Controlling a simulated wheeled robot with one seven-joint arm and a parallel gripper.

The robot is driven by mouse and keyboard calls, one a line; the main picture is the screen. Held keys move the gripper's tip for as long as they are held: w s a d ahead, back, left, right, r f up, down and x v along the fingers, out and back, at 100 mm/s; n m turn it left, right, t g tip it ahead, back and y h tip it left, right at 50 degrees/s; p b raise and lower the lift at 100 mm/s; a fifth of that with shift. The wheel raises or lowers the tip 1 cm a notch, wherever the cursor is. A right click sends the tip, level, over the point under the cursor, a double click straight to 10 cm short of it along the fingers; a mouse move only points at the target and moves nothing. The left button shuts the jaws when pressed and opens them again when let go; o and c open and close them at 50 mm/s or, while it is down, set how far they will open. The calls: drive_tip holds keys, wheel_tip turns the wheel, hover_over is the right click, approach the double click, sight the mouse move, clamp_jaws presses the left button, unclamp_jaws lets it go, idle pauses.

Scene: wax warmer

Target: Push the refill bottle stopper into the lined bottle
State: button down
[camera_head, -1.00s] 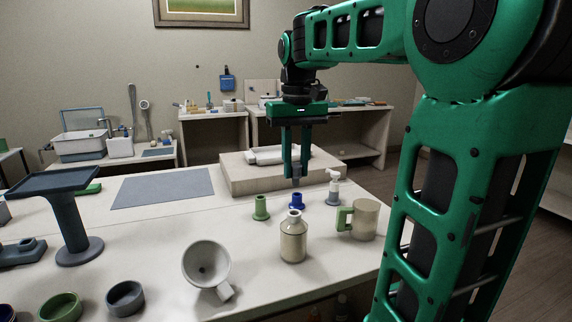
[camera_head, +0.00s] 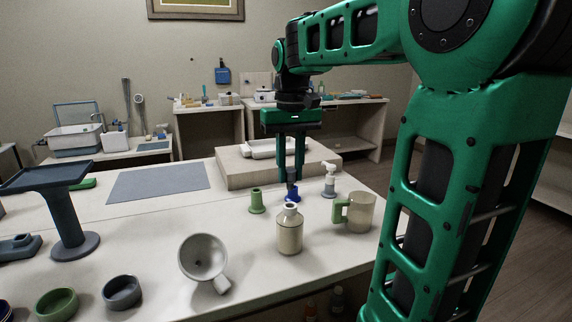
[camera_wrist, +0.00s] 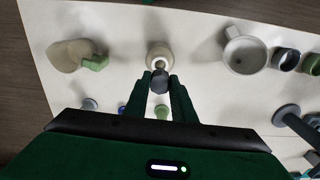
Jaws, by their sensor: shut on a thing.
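A cream bottle (camera_head: 289,237) with a narrow open neck stands upright on the near table. It also shows in the wrist view (camera_wrist: 160,53). My gripper (camera_head: 291,178) points down and is shut on a dark grey stopper (camera_wrist: 159,84). In the head view, the gripper hangs above and seemingly behind the bottle neck. In the wrist view, the stopper appears just below the bottle mouth in the picture. The stopper seems apart from the bottle, but the exact gap is hard to judge. The stopper's lower end is hard to make out against the blue piece behind.
Close around the bottle stand a green conical piece (camera_head: 256,201), a blue one (camera_head: 292,194), a pump bottle (camera_head: 329,181) and a green-handled mug (camera_head: 359,212). A tilted white funnel-like cup (camera_head: 204,258) lies front left.

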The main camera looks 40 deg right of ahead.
sight(290, 189)
drive_tip(key=shift+f, duration=1.5)
drive_tip(key=shift+f, duration=1.75)
drive_tip(key=c, duration=1)
unclamp_jaws()
drive_tip(key=shift+c, duration=0.2)
drive_tip(key=shift+r, duration=2.35)
wheel_tip(290, 189, up, 11)
drive_tip(key=shift+f, duration=0.2)
